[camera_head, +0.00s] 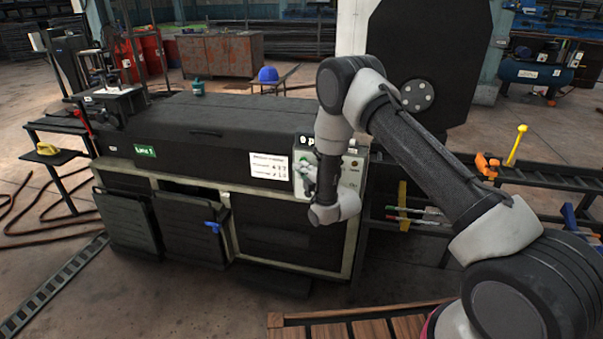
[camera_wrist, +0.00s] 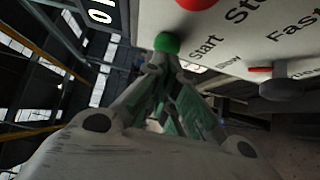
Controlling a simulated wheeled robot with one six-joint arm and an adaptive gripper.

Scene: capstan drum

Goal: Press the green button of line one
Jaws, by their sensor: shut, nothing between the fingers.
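The line one machine is a long dark bench with a green "Line 1" sign (camera_head: 145,151) on its front. Its pale control panel (camera_head: 354,172) is at the right end, partly hidden behind my wrist in the head view. In the wrist view the green button (camera_wrist: 167,42) sits on the panel beside the word "Start". My gripper (camera_wrist: 166,64) is shut and empty, its fingertips right at the green button. I cannot tell whether they touch it. My gripper also shows in front of the panel in the head view (camera_head: 307,174).
A red button (camera_wrist: 196,4) is close by, near the "Stop" label. A dark knob with a red mark (camera_wrist: 286,85) is to the right, by "Slow" and "Fast". A white notice (camera_head: 269,166) is left of the panel. A wooden slatted surface (camera_head: 375,329) is in front.

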